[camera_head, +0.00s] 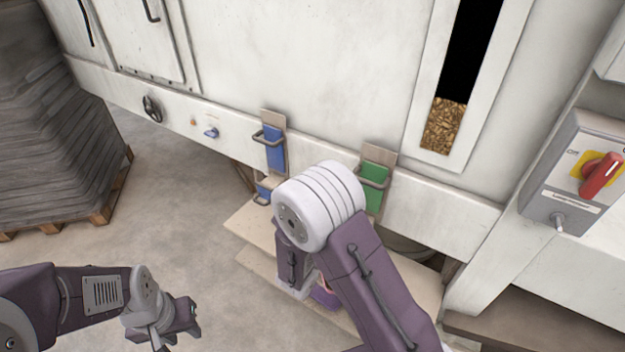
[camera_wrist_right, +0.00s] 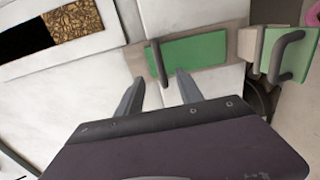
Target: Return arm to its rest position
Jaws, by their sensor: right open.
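My right arm (camera_head: 345,225) reaches up across the middle of the head view, in front of the white machine. Its gripper is mostly hidden behind the arm there. In the right wrist view my right gripper (camera_wrist_right: 160,76) is open, with its two grey fingers apart and nothing between them. Ahead of the fingers is a green plate (camera_wrist_right: 205,50) with a dark handle (camera_wrist_right: 157,63); the fingers appear apart from it. This green plate also shows in the head view (camera_head: 377,178). My left gripper (camera_head: 180,318) hangs low at the left over the floor; its fingers are unclear.
A blue plate (camera_head: 274,150) with a handle is on the machine front, left of the green one. A second green plate (camera_wrist_right: 296,50) shows in the right wrist view. A pale shelf (camera_head: 255,228) juts out below. A switch box (camera_head: 575,175) stands right.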

